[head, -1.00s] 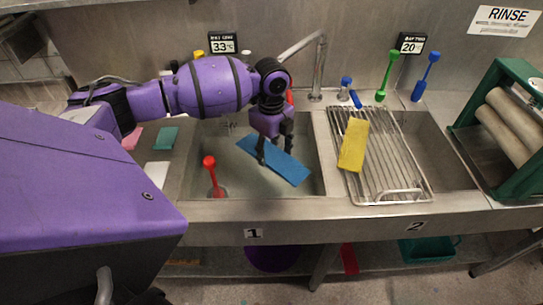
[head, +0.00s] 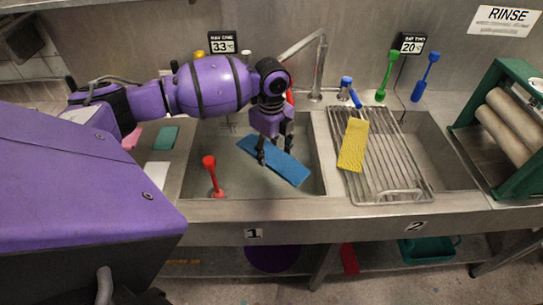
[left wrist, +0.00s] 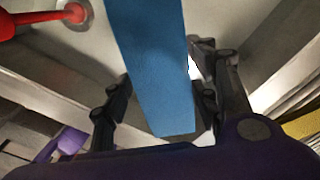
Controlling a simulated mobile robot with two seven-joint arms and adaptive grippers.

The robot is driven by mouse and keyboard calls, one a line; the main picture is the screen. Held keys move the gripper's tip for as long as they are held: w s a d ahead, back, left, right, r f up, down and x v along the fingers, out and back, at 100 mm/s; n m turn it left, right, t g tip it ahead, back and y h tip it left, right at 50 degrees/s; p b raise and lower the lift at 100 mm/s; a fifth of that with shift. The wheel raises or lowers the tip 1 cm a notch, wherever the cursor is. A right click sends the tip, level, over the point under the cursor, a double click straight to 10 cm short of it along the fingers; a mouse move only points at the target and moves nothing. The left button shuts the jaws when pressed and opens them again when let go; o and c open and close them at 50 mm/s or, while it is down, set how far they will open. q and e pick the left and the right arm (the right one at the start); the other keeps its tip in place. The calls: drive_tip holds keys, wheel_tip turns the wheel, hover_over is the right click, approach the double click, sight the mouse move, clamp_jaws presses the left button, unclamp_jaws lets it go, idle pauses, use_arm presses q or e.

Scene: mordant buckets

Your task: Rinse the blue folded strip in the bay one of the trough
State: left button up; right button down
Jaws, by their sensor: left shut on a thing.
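The blue folded strip (head: 287,167) is over bay one (head: 225,138) of the trough, the left basin marked 1. My left gripper (head: 273,158) is shut on the strip and holds it from above; I cannot tell whether the strip touches the water. In the left wrist view the strip (left wrist: 155,70) lies between the two dark fingers (left wrist: 160,100). My right gripper is not in view.
A red plunger-like tool (head: 210,172) stands at the left of bay one. A yellow strip (head: 353,145) lies on the wire rack (head: 385,165) over bay two. A green roller wringer (head: 500,125) stands at the right. Pink and teal pieces (head: 165,138) lie left of bay one.

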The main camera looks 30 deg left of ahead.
sight(271, 155)
use_arm(q)
drive_tip(key=shift+r, duration=0.15)
drive_tip(key=shift+r, duration=2.4)
